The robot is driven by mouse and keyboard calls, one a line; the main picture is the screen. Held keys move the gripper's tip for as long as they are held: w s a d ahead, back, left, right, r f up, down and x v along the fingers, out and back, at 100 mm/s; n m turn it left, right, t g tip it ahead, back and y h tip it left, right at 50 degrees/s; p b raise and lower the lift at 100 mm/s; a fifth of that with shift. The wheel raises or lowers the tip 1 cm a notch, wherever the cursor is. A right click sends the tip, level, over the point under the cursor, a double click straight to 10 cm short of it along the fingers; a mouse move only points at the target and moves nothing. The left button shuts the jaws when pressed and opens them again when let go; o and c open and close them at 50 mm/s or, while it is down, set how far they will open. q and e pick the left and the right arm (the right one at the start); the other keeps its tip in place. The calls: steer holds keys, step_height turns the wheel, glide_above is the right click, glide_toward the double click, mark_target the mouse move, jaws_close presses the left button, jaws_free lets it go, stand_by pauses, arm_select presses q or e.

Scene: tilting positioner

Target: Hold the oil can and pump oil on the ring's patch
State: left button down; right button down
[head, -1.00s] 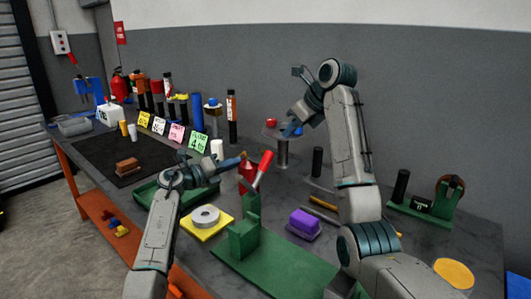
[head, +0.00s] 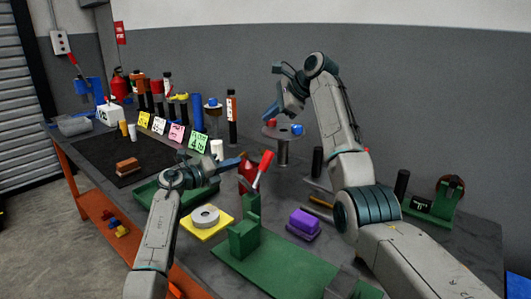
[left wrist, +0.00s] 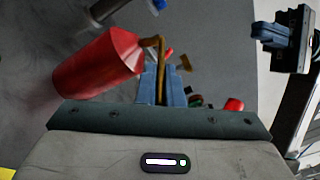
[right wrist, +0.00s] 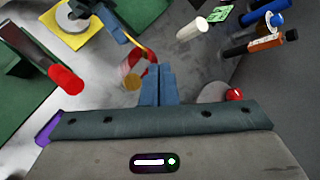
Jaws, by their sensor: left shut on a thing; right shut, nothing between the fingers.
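The red oil can (head: 247,174) is in the head view behind the green block, partly hidden by the red-tipped lever. My left gripper (head: 236,161) is shut on the can's brass-coloured handle, seen closer in the left wrist view, where the red body (left wrist: 98,64) sits left of the fingers (left wrist: 161,84). The grey ring (head: 205,215) lies on a yellow plate (head: 189,230) in front of the can; I cannot make out a patch on it. My right gripper (head: 269,112) is shut and empty, raised beside a round stand. The can also shows in the right wrist view (right wrist: 133,66).
The round stand (head: 282,146) carries a red button (head: 271,122) and a blue one (head: 296,129). A green fixture (head: 243,238) with a red-tipped lever (head: 266,160) and a purple block (head: 303,222) stand in front. Bottles and coloured cards line the back left.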

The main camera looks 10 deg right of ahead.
steer(key=shift+n, duration=0.3)
steer(key=shift+w+a+f, duration=0.1)
steer(key=shift+f, duration=2.1)
steer(key=shift+w+a+f, duration=0.1)
steer(key=shift+f, duration=2.05)
steer(key=shift+f, duration=0.1)
steer(key=shift+f, duration=0.35)
steer(key=shift+d+f, duration=0.1)
steer(key=shift+f, duration=0.35)
steer(key=shift+r, duration=0.8)
